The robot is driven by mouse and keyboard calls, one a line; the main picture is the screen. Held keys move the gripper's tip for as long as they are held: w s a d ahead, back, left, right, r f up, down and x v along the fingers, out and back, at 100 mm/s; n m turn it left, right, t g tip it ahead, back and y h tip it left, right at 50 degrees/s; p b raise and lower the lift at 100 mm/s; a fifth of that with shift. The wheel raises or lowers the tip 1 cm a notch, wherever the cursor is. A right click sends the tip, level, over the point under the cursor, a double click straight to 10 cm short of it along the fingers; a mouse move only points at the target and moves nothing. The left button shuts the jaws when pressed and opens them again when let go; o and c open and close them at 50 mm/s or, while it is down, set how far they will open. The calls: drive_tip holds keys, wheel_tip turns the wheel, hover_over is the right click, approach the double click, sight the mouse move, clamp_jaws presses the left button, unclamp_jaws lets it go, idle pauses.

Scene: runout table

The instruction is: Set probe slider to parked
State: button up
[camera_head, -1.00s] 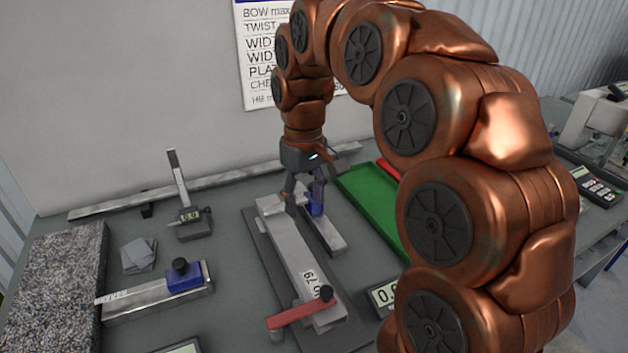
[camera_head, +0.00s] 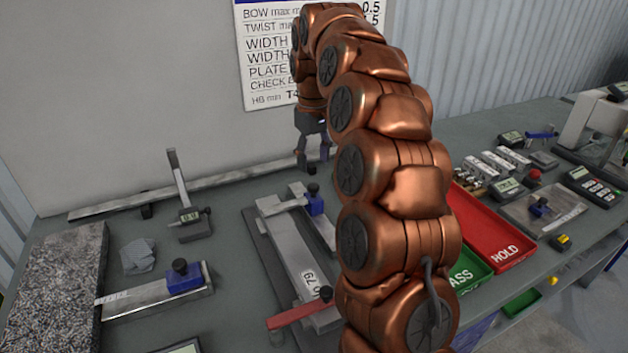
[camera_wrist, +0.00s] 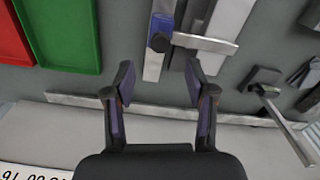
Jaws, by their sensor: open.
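A blue slider block with a black knob (camera_head: 315,204) sits on a narrow metal rail (camera_head: 327,236), nearer its far end. A flat light arm (camera_head: 283,207) reaches left from it over the numbered bar (camera_head: 302,256). In the wrist view the blue slider (camera_wrist: 162,22) is ahead of the fingertips, with the rail's end (camera_wrist: 152,68) nearer to them. My gripper (camera_head: 314,166) is open and empty, behind and above the slider, apart from it; in the wrist view its fingers (camera_wrist: 160,74) stand apart with nothing between them.
A second blue block (camera_head: 184,276) sits on a metal bar at left, beside a granite slab (camera_head: 55,290). A red clamp arm (camera_head: 298,314) crosses the fixture's near end. A long straightedge (camera_head: 225,178) runs along the wall. A red tray (camera_head: 497,228) and green tray (camera_wrist: 62,35) are at right.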

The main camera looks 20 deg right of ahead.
sight(313, 185)
drive_tip(key=shift+f+p, duration=0.7)
drive_tip(key=shift+f, duration=2.7)
clamp_jaws()
